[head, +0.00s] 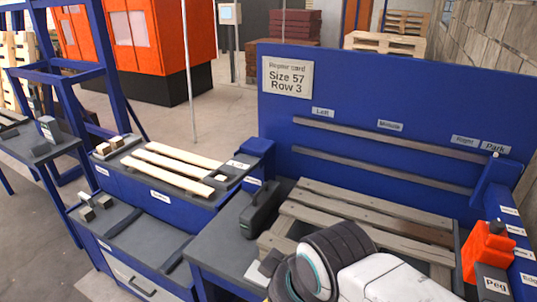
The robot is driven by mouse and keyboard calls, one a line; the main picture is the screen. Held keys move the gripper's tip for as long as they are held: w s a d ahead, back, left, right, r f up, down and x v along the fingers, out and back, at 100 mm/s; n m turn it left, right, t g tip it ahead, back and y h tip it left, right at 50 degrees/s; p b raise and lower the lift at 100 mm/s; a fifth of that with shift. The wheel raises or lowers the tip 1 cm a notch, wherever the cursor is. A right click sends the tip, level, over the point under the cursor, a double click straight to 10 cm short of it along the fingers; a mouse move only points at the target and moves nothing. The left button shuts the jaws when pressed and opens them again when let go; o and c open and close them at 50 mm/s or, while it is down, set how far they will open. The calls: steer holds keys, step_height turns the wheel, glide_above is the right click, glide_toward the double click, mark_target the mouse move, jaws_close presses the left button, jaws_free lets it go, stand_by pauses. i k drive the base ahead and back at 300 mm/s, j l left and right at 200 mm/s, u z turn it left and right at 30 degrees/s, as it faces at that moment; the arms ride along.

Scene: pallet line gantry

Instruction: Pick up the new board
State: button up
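Three pale, clean boards (178,161) lie side by side, flat and spaced apart, on the dark top of a blue rack (165,194) left of centre. I cannot tell from the picture which of them is the new board. A pallet with grey, weathered deck boards (365,211) lies on the blue workbench at the right. My arm, white with a black joint, reaches over the pallet's near edge and hides part of it. My gripper is not in view, so whether it is open or holds anything does not show.
A blue back panel (385,87) stands behind the pallet, with a card (287,78) reading "Size 57 Row 3". A dark green case (261,208) stands between rack and pallet. An orange tool (487,252) stands right of the pallet. Small wood blocks (110,144) sit left of the boards.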

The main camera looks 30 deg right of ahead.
mark_target(195, 172)
steer(key=z, duration=0.45)
steer(key=l+z, duration=0.1)
steer(key=z, duration=0.85)
steer(key=l+z, duration=0.15)
steer(key=z, duration=0.75)
steer(key=l+z, duration=0.15)
steer(key=z, duration=0.3)
steer(key=u, duration=2.9)
steer(key=i+j+u, duration=0.75)
steer(key=j, duration=0.2)
steer(key=i+j+u, duration=0.4)
steer(key=i+l, duration=0.1)
